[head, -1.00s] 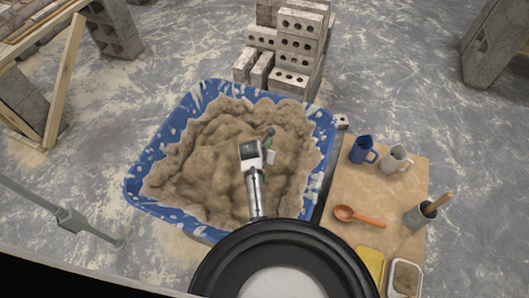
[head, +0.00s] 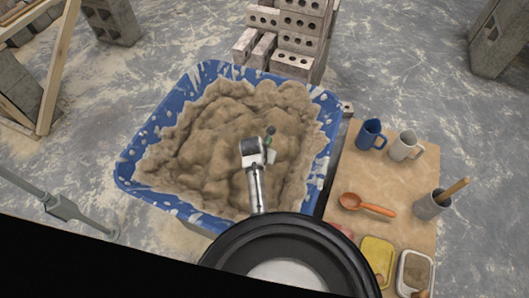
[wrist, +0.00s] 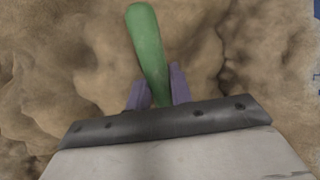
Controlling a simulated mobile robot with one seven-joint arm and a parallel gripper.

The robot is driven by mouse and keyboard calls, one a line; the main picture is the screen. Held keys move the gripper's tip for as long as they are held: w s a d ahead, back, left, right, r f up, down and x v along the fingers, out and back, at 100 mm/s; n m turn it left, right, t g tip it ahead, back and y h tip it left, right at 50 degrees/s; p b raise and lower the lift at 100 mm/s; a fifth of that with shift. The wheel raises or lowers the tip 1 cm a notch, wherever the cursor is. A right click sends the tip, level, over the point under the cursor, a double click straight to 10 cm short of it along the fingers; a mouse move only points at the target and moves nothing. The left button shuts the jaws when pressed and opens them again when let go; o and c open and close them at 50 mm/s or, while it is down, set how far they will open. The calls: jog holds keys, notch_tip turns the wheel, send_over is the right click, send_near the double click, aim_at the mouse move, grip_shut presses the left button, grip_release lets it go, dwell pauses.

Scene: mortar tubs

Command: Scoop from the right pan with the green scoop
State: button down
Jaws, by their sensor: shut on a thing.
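A green handle (wrist: 148,45), which looks like the green scoop's, stands between the purple fingers of my gripper (wrist: 157,88) in the wrist view. My gripper is shut on it. The scoop's bowl is not clearly visible in either view. At the lower right of the head view, a pale rectangular pan (head: 402,270) holds brown material. A yellow pan (head: 377,252) is to its left.
A blue tub (head: 140,167) full of lumpy mortar (head: 215,130) lies under my arm. A board (head: 390,178) to its right bears an orange spoon (head: 367,205), a blue mug (head: 369,135), a white mug (head: 403,146) and a grey pot (head: 430,206). Bricks (head: 295,45) stand behind the tub.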

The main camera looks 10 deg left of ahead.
jog(key=shift+g, duration=0.3)
jog(key=s, duration=0.2)
jog(key=s+a, duration=0.1)
jog(key=s, duration=0.4)
jog(key=shift+a+f, duration=0.15)
jog(key=shift+f, duration=0.1)
jog(key=shift+w+r+p, duration=0.1)
jog(key=shift+r+p, duration=0.3)
jog(key=shift+p, duration=0.6)
jog(key=r+g+p, duration=0.1)
jog(key=g+p, duration=0.1)
jog(key=p, duration=0.1)
jog(key=s+r+g+y+p, duration=0.1)
jog(key=g+p, duration=0.1)
jog(key=p, duration=0.1)
jog(key=shift+a+p, duration=0.1)
jog(key=shift+p, duration=0.2)
jog(key=shift+s+r+g+p, duration=0.1)
jog(key=shift+r+g+p, duration=0.15)
jog(key=shift+g+p, duration=0.15)
jog(key=shift+r+p, duration=0.65)
jog(key=shift+r, duration=0.15)
notch_tip(320, 180, up, 8)
jog(key=w, duration=0.1)
jog(key=shift+f+g, duration=0.15)
jog(key=shift+g, duration=0.25)
